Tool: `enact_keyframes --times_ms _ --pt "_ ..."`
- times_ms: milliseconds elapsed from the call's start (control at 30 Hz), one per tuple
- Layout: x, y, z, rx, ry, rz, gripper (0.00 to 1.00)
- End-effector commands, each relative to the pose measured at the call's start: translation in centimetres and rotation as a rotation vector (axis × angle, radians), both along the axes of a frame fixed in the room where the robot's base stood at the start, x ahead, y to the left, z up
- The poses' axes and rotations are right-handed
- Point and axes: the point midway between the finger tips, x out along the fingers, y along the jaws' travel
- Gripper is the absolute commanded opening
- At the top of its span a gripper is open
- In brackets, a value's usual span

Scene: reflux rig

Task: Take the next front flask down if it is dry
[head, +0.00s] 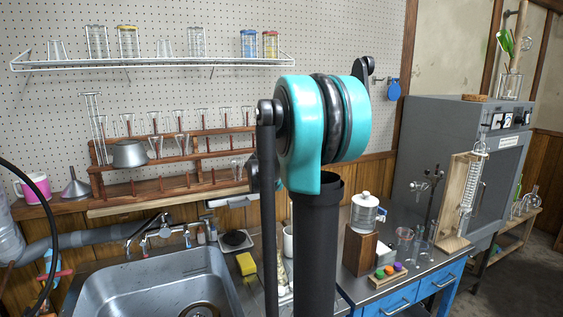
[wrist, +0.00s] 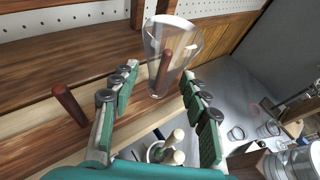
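The wooden peg rack (head: 185,183) stands against the pegboard wall, with several clear flasks upside down on its pegs, among them one in the middle row (head: 182,146). In the wrist view a clear conical flask (wrist: 178,38) hangs mouth down over a reddish-brown peg. My gripper (wrist: 160,78) is open, its green-padded fingers on either side of the flask's lower, narrow end, with gaps showing. I see no clear drops in this flask, but glare and picture size leave its dryness unsure. In the head view my arm hides the gripper.
A bare peg (wrist: 68,103) stands left of my fingers. Below are the sink (head: 160,285), a yellow sponge (head: 246,264) and a white container (wrist: 158,152) holding pale-topped items. Glassware (head: 405,240) stands on the counter at right. A wire shelf (head: 150,62) hangs above.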

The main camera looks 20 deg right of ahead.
Motion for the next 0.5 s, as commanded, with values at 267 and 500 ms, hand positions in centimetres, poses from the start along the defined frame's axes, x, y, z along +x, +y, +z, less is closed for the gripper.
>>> enact_keyframes --times_ms 267,500 --pt "-0.01 0.02 0.01 0.0 0.0 0.0 0.08" --pt "-0.02 0.02 0.01 0.0 0.0 0.0 0.0"
